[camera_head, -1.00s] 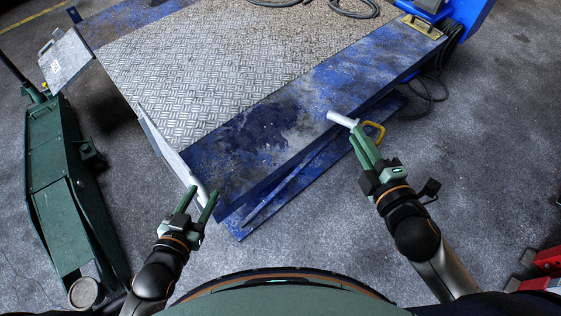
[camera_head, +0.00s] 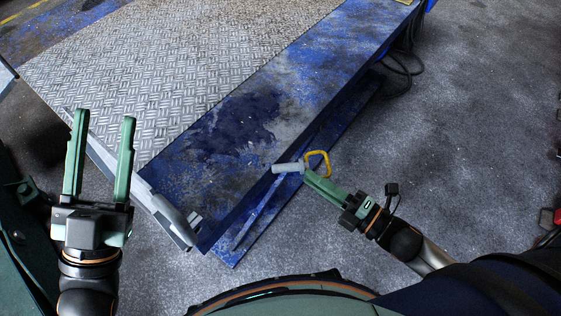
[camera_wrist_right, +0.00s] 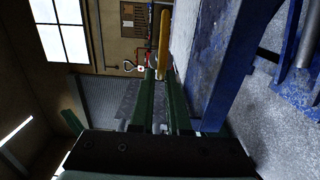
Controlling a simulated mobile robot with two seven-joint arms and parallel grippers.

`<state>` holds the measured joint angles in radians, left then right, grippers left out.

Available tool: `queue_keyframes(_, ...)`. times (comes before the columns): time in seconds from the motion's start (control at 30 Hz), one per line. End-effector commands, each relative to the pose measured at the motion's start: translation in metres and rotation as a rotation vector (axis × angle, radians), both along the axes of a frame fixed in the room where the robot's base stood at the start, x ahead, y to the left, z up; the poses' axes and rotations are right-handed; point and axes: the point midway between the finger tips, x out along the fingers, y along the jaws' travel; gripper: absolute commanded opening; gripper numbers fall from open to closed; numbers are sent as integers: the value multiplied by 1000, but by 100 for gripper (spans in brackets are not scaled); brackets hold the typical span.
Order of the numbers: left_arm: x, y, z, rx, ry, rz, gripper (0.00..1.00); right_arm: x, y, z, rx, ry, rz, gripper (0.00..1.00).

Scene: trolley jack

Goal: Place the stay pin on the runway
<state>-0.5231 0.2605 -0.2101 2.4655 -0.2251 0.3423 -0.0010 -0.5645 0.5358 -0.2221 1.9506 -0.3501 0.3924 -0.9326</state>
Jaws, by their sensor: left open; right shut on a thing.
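The stay pin (camera_head: 288,168) is a pale silver rod with a yellow loop handle (camera_head: 318,157). My right gripper (camera_head: 308,176) is shut on it, and the rod points left at the near edge of the blue runway (camera_head: 257,106). I cannot tell whether the rod touches the runway. In the right wrist view, the yellow handle (camera_wrist_right: 164,45) stands out beyond the green fingers (camera_wrist_right: 164,80), which hide part of the pin. My left gripper (camera_head: 103,117) is open and empty, raised at the left before the grey plate.
A grey hinged flap (camera_head: 170,218) stands at the runway's near end. Chequered plate (camera_head: 160,75) lies left of the runway. A lower blue beam (camera_head: 240,245) runs beneath it. Black cables (camera_head: 402,65) lie at the far right. The grey floor (camera_head: 470,130) is open to the right.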

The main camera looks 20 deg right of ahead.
Motion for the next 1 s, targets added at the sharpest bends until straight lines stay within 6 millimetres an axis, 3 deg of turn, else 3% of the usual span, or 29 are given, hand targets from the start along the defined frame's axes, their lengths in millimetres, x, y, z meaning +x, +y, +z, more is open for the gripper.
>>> queue_keyframes(0.07, -13, -2, 14, 2, -85, -17, 50, 13, 2, -5, 0, -8, 1, 0)
queue_keyframes(0.2, -28, -5, 21, -1, -173, -43, 50, 42, 7, -19, 0, -7, 0, 0)
queue_keyframes(0.4, -26, -5, 3, -15, -150, -58, 50, 82, 14, -37, 0, -6, 0, 0)
queue_keyframes(0.5, -25, -6, -11, -25, -140, -70, 50, 98, 17, -60, 2, -4, -1, 0)
queue_keyframes(0.87, -24, -8, -30, -49, -121, -90, 50, 125, 22, -92, 3, -2, -1, 0)
queue_keyframes(1.0, -23, -8, -43, -61, -108, -97, 50, 128, 22, -115, 2, 2, -2, 0)
